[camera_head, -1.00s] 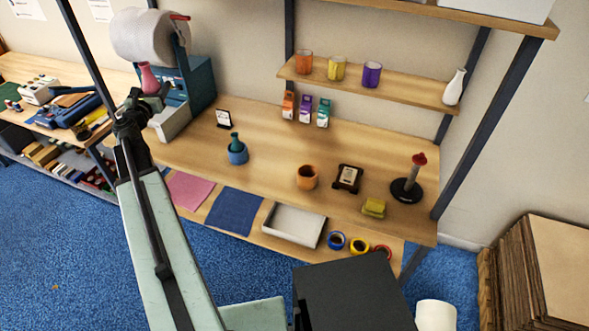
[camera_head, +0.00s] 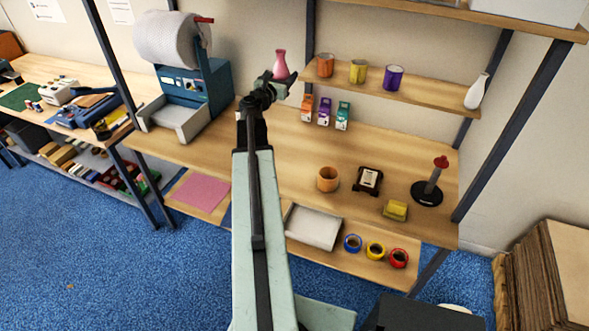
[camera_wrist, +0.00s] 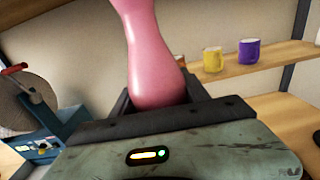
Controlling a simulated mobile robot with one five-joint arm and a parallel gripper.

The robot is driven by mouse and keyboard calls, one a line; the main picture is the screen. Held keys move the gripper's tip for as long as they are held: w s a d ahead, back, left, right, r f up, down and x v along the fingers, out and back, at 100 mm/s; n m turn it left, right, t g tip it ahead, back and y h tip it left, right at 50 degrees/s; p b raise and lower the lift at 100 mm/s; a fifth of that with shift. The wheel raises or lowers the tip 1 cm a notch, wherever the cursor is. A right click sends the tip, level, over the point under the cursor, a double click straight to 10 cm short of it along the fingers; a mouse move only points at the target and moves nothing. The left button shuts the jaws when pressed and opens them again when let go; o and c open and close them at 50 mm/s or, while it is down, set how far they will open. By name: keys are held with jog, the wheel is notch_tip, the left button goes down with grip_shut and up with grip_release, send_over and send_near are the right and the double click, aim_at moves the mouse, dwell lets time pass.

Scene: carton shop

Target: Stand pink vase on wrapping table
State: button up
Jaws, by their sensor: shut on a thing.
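The pink vase (camera_head: 281,65) is upright in my gripper (camera_head: 266,86), held above the table in the head view. In the wrist view the pink vase (camera_wrist: 152,65) fills the middle, its wide lower body between the jaws of my gripper (camera_wrist: 160,100). The jaws are shut on it. The wooden table (camera_head: 290,150) lies below, with a blue roll machine (camera_head: 200,90) on its left part. My arm hides part of the tabletop left of the middle.
The tabletop's middle looks clear.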

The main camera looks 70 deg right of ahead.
jog(key=s+a+f+n+t+b, duration=0.2)
jog(key=s+f+t+b, duration=0.1)
jog(key=f+b, duration=0.9)
jog(key=s+a+f+n+t+y+b, duration=0.1)
jog(key=s+a+f+n+t+b, duration=0.1)
jog(key=f+b, duration=1.1)
jog(key=s+a+f+n+t+y+b, duration=0.1)
jog(key=s+f+t+b, duration=0.4)
jog(key=f+b, duration=0.7)
jog(key=shift+a+f+n, duration=0.65)
jog(key=shift+a+n, duration=0.25)
